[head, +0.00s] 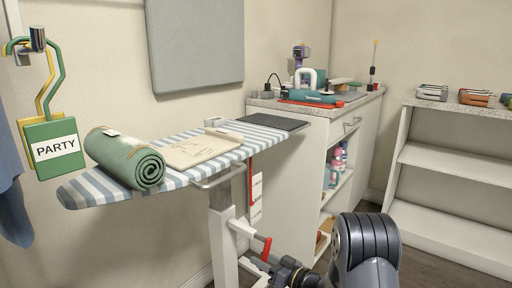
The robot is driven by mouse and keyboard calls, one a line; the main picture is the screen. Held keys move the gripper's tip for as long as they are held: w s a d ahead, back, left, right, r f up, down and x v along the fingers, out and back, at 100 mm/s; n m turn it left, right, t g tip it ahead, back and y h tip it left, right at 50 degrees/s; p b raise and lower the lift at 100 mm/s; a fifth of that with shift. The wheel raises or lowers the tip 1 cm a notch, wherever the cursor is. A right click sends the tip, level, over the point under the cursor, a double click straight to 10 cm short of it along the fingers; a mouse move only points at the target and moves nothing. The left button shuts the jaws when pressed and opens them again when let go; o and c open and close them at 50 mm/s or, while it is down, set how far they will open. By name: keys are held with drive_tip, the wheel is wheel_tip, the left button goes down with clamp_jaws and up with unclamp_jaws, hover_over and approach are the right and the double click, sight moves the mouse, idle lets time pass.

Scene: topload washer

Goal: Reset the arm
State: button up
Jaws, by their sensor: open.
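Part of my own arm, a dark grey ribbed link (366,250), rises at the bottom right of centre. A smaller black jointed part (292,274), likely also of my arm, shows to its left at the bottom edge. My gripper's fingers do not show, so what lies between them is hidden.
A striped ironing board (82,190) holds a rolled green towel (125,158), a folded beige cloth (203,150) and a dark pad (272,121). A red lever (266,250) hangs beneath it, near the black part. A white cabinet (285,180) and white shelf unit (455,163) stand behind.

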drive_tip(key=shift+d, duration=0.1)
drive_tip(key=p+v, duration=0.4)
drive_tip(key=v, duration=0.7)
drive_tip(key=b+x, duration=0.4)
drive_tip(key=x, duration=0.7)
drive_tip(key=shift+a+f, duration=0.15)
drive_tip(key=shift+a, duration=0.1)
drive_tip(key=shift+s+r+m+p, duration=0.1)
drive_tip(key=shift+r+m+p, duration=0.2)
drive_tip(key=shift+r+p, duration=0.1)
drive_tip(key=shift+s+a+m+p, duration=0.2)
drive_tip(key=shift+s+m+p, duration=0.15)
drive_tip(key=shift+m, duration=0.45)
